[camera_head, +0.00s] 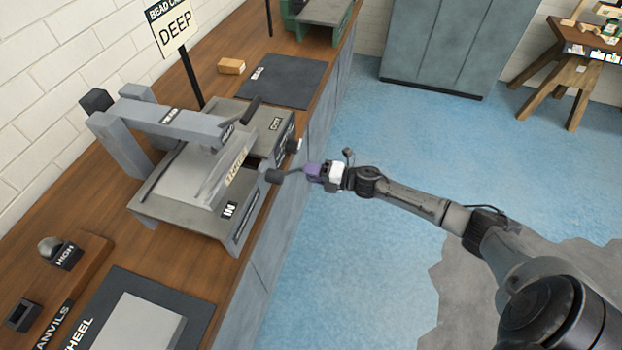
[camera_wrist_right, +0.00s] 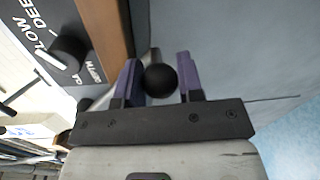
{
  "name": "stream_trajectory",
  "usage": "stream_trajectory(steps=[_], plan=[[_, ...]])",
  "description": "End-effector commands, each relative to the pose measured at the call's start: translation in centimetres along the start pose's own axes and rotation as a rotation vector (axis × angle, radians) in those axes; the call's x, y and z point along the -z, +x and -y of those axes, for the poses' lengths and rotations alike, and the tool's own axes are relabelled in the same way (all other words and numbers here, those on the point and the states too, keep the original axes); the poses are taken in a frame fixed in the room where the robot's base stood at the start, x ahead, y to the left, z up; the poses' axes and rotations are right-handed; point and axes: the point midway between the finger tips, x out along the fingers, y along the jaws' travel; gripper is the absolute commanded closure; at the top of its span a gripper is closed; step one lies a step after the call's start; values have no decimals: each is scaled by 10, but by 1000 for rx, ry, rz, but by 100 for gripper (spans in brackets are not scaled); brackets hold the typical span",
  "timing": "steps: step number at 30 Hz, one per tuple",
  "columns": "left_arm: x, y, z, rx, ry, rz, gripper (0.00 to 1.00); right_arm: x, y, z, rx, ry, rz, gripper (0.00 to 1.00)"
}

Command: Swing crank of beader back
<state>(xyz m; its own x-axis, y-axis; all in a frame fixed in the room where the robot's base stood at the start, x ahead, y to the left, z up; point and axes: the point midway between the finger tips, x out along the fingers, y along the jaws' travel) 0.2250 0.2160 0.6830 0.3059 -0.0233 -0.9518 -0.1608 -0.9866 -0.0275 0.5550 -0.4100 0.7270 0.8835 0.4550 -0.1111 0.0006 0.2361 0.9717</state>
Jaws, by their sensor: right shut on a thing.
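The grey beader (camera_head: 165,205) stands on the wooden bench, with a sheet lying on it under its arm. Its crank (camera_head: 290,173) sticks out from the front side, over the bench's edge, as a dark hub and thin rod. My right gripper (camera_head: 313,170), with purple fingers, is at the outer end of the crank. In the right wrist view the fingers are shut on the crank's round black knob (camera_wrist_right: 160,80). The knob's far side and most of the rod are hidden there. My left gripper is not in view.
In the right wrist view, a dial (camera_wrist_right: 68,55) on a panel marked DEEP and LOW is close by on the left. A DEEP sign (camera_head: 174,36) stands behind the beader. A dark mat (camera_head: 285,80) lies farther along the bench. The blue floor to the right is open.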

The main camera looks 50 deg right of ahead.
Motion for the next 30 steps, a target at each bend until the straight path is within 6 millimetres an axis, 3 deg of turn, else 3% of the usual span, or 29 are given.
stream_trajectory(steps=[9, 28, 29, 30], plan=[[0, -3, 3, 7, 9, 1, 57, -12, -1, -9, 0, -70, 10, 100], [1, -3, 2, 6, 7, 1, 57, -15, -1, -13, -3, -92, 12, 100], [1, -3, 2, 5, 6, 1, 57, -15, -1, -13, -4, -92, 12, 63], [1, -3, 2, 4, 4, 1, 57, -15, -1, -13, -3, -92, 12, 59]])
